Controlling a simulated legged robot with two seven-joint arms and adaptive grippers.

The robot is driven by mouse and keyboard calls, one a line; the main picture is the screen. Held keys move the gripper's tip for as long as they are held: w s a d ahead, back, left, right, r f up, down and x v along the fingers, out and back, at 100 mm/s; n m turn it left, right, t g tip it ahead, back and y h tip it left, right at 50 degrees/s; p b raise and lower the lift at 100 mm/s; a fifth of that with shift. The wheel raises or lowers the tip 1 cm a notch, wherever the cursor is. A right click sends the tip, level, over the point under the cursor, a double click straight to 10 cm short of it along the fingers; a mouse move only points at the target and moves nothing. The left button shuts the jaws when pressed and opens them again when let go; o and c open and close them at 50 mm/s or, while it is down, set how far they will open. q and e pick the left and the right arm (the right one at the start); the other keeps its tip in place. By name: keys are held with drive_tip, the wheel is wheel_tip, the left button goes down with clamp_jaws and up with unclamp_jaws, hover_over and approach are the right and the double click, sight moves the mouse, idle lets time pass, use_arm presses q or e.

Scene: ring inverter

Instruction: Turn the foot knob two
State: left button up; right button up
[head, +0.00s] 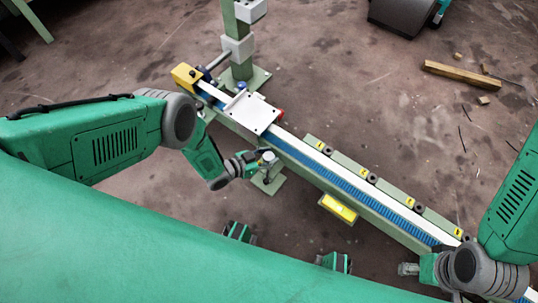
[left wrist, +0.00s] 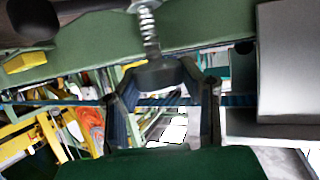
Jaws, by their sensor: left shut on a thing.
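The foot knob (left wrist: 155,72) is dark and sits under a threaded, spring-like stem (left wrist: 150,30) in the left wrist view. My left gripper (left wrist: 162,105) has one finger on each side of it and is shut on it. In the head view my left gripper (head: 255,161) is at the near side of the long rail, beside a grey upright foot post (head: 268,157) over a green foot plate (head: 270,181); the knob itself is hard to make out there. My right gripper (head: 408,268) is at the lower right near the rail, small and unclear; its opening cannot be told.
The long rail (head: 350,185) with a blue strip runs diagonally to the lower right. A white plate (head: 252,110) sits on it, and a green column (head: 240,35) stands behind. A yellow box (head: 339,208) hangs on the near side. A wooden beam (head: 458,79) lies on the floor.

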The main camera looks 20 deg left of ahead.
use_arm(q)
drive_tip(key=shift+s+a+f+m+g+h, duration=0.1)
drive_tip(key=shift+s+f+m+g+h, duration=0.05)
drive_tip(key=shift+m+g+h, duration=0.3)
drive_tip(key=shift+s+a+f+m+g+h, duration=0.15)
drive_tip(key=shift+m+g+h, duration=0.1)
drive_tip(key=shift+m+g, duration=0.25)
drive_tip(key=shift+m+g+h, duration=0.4)
drive_tip(key=shift+m+g, duration=0.05)
drive_tip(key=shift+m, duration=0.1)
drive_tip(key=shift+s, duration=0.1)
drive_tip(key=o, duration=1)
drive_tip(key=shift+a, duration=0.1)
drive_tip(key=shift+o, duration=1)
drive_tip(key=shift+w+r, duration=0.1)
drive_tip(key=shift+w, duration=0.1)
drive_tip(key=shift+r, duration=0.1)
